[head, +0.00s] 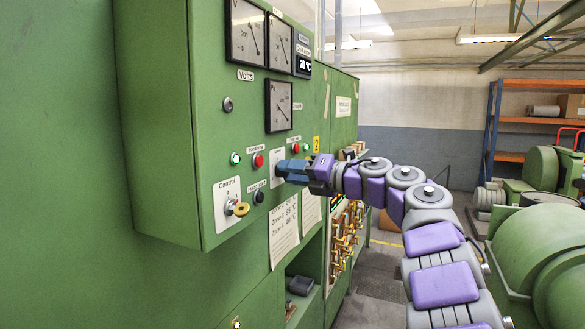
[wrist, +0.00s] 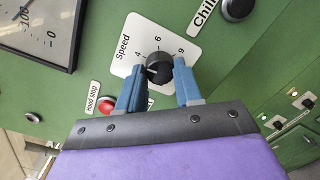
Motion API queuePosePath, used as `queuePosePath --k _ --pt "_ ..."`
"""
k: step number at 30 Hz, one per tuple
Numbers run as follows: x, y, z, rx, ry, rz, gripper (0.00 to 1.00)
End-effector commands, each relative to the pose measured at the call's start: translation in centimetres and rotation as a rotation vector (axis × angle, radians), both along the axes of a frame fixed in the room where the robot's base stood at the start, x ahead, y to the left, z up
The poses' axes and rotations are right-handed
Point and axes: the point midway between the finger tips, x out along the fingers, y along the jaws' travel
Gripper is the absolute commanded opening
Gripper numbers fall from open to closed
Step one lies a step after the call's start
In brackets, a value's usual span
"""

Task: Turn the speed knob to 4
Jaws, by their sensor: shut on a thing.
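A red button (head: 258,160) and a yellow-handled control switch (head: 236,208) are left of my gripper. Gauges (head: 278,104) are above. Paper notes (head: 284,230) hang below. In the wrist view, a dark knob (wrist: 237,8) marked Chill is at upper right.

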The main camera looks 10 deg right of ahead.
Motion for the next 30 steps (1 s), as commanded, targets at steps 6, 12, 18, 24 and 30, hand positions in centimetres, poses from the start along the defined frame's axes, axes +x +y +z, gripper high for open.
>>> queuePosePath --k 6,12,18,24,30 --pt "0.12 -0.03 -0.34 0.039 0.063 0.0 0.04" --pt "0.14 -0.03 -0.49 0.039 0.063 0.0 0.04" --pt "0.13 -0.02 -0.41 0.039 0.061 0.0 0.5" --pt "-0.14 -0.02 -0.14 0.039 0.057 -0.001 0.6" --pt "-0.31 -0.23 -0.08 0.04 0.056 -0.001 0.6"
